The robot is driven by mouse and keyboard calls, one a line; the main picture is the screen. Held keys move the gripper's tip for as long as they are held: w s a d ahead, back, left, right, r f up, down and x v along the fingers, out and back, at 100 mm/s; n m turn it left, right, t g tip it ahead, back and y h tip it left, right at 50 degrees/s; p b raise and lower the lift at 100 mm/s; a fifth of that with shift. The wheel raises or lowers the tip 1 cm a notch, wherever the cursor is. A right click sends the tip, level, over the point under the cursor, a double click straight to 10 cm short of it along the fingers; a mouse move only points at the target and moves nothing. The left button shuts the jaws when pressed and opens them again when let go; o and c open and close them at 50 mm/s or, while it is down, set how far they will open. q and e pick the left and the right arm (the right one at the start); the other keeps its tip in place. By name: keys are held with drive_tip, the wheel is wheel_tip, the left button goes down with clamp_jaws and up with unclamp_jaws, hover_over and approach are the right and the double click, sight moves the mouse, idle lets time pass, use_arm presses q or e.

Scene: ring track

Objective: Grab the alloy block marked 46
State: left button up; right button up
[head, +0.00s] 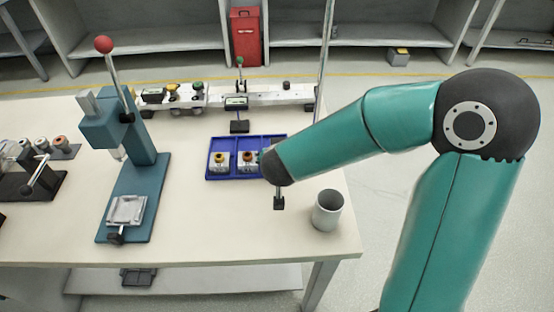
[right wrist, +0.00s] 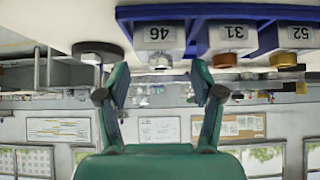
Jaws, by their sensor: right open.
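The block marked 46 (right wrist: 158,36) is pale with a silver knob. It sits in an end compartment of the blue tray (right wrist: 190,12), which appears upside down in the right wrist view. In the head view the tray (head: 232,178) is on the table, and my right arm covers the compartment with this block. My right gripper (right wrist: 160,78) is open and empty. Its fingers point toward the tray, apart from the block. It is hidden behind my forearm in the head view. My left gripper is not in view.
Blocks marked 31 (right wrist: 232,36) and 52 (right wrist: 296,36) fill the neighbouring compartments. A grey cup (head: 327,212) stands near the table's right edge. A teal press (head: 140,180) stands left of the tray, and a white rail (head: 275,97) runs behind it.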

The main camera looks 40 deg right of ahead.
drive_tip(key=shift+x, duration=1.85)
drive_tip(key=shift+r, duration=0.1)
drive_tip(key=c, duration=1.1)
drive_tip(key=shift+c, duration=0.2)
